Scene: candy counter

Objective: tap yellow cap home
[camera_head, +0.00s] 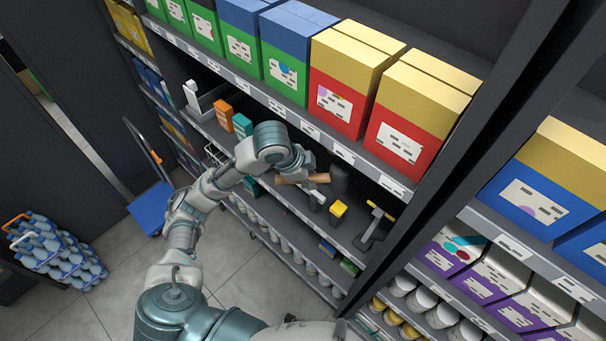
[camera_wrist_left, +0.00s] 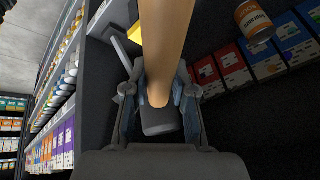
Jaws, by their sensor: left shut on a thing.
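My left gripper (camera_head: 308,180) is over the middle shelf, shut on a light-brown wooden handle (camera_head: 288,181). In the left wrist view the left gripper (camera_wrist_left: 160,95) has its fingers on both sides of the handle (camera_wrist_left: 166,40). A dark block (camera_head: 339,178) shows at the handle's right end in the head view; I cannot tell if it is joined. The yellow cap (camera_head: 339,208) sits on a dark piece on the shelf, right of and below the gripper, apart from it. Some yellow also shows behind the handle in the left wrist view. My right gripper is out of view.
A dark stand with a pale-topped bar (camera_head: 376,226) stands right of the yellow cap. Orange and teal boxes (camera_head: 224,113) stand to the left. A dark upright (camera_head: 440,180) bounds the bay on the right.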

